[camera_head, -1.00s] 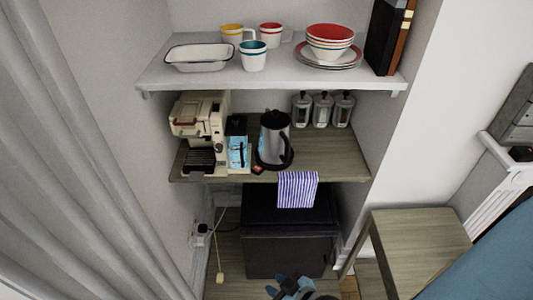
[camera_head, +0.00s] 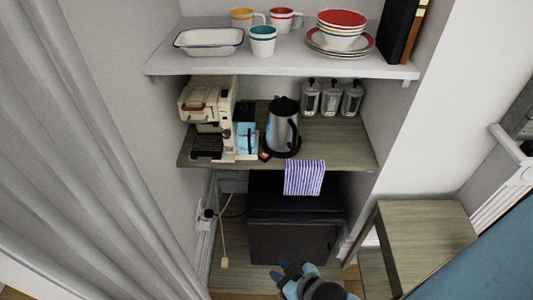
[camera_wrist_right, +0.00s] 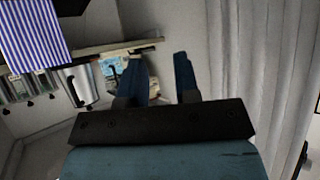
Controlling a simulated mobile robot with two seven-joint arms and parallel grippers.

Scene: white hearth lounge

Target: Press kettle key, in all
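The kettle (camera_head: 282,130) is silver with a black lid, handle and base. It stands upright on the wooden middle shelf; a small orange-and-black item (camera_head: 264,156) lies at its base's left. The kettle also shows upside down in the right wrist view (camera_wrist_right: 82,90). My right gripper (camera_head: 290,268) is low in front of the black cabinet, below the shelf and apart from the kettle. In the right wrist view its two blue fingers (camera_wrist_right: 160,78) stand apart with nothing between them. The kettle's key cannot be made out. My left gripper is not in view.
A cream coffee machine (camera_head: 205,108) and a blue packet (camera_head: 246,139) stand left of the kettle, several canisters (camera_head: 331,100) behind right. A striped towel (camera_head: 304,178) hangs over the shelf edge. A wooden side table (camera_head: 425,230) stands at right.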

